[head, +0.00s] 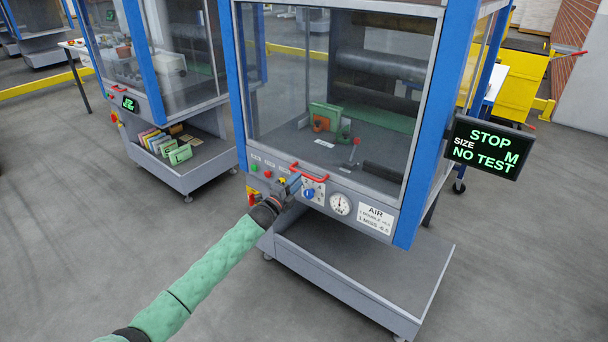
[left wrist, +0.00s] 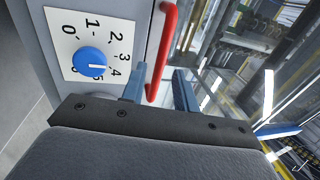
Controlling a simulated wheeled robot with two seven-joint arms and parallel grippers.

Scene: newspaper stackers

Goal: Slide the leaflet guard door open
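The guard door is a large clear pane (head: 325,100) across the front of the middle blue-framed machine, and it reaches down to the control panel. Its red bar handle (head: 310,173) is at the pane's lower edge. My left gripper (head: 292,184) is at the left end of this handle, in front of the panel. In the left wrist view my left gripper (left wrist: 160,88) has its two fingers apart, and the near end of the red handle (left wrist: 167,45) shows between them. I cannot tell whether they touch it. My right gripper is not in view.
A blue dial knob (head: 308,194), which shows in the left wrist view (left wrist: 90,62), and a round gauge (head: 340,204) sit close by on the panel. A grey shelf (head: 400,290) juts out below. A status screen (head: 487,147) hangs at the right. Open floor lies in front.

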